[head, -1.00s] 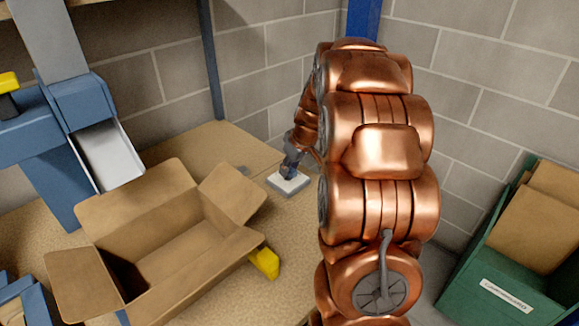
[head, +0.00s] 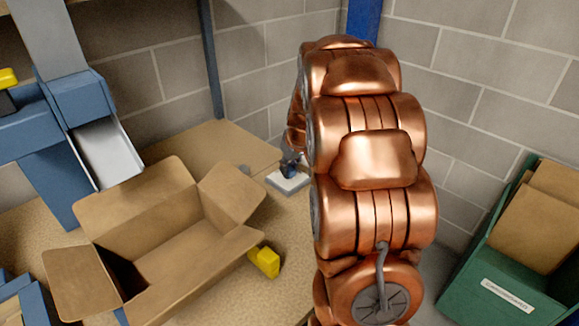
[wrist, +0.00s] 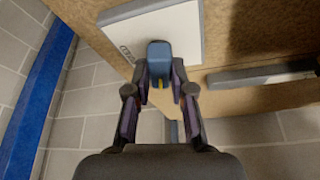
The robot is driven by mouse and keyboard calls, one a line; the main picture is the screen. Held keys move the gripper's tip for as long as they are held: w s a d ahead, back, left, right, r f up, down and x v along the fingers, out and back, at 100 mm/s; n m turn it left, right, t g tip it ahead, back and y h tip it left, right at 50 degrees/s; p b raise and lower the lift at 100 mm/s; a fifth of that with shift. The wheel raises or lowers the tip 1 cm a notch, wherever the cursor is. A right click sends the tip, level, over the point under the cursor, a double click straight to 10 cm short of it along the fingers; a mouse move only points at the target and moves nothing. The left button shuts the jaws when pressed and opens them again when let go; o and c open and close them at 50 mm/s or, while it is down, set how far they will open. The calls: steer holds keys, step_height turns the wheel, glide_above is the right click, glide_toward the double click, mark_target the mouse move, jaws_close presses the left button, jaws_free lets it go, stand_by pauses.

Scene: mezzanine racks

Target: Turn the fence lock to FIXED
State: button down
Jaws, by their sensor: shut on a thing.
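The fence lock shows in the wrist view as a blue knob (wrist: 159,56) with a small yellow mark, on a white plate (wrist: 150,25). Small lettering by the plate's edge is too small to read. My gripper (wrist: 162,88) has its two fingers at either side of the knob, shut on it. In the head view the white plate (head: 288,181) lies on the bench beside my copper arm, with the knob (head: 289,168) on it. My arm mostly hides the gripper there. I cannot tell which setting the knob points to.
An open cardboard box (head: 165,240) stands on the bench left of the plate, with a yellow block (head: 264,261) by it. A grey bar (wrist: 262,75) runs along the board in the wrist view. A green bin (head: 510,265) with cardboard stands at right. Block walls close the back.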

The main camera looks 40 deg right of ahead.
steer(key=m+h, duration=0.1)
steer(key=m, duration=0.2)
steer(key=shift+a+m, duration=0.1)
steer(key=shift+m, duration=0.2)
steer(key=m+g+h, duration=0.1)
steer(key=m, duration=0.2)
steer(key=shift+m, duration=0.3)
steer(key=m, duration=0.2)
steer(key=m+g+h, duration=0.1)
steer(key=m, duration=0.1)
steer(key=shift+w+a+g+h, duration=0.1)
steer(key=shift+w+g+h, duration=0.1)
steer(key=shift+g+h, duration=0.1)
steer(key=shift+m+g, duration=0.6)
steer(key=shift+m, duration=1.3)
steer(key=c, duration=1)
jaws_free()
steer(key=shift+a+r, duration=0.1)
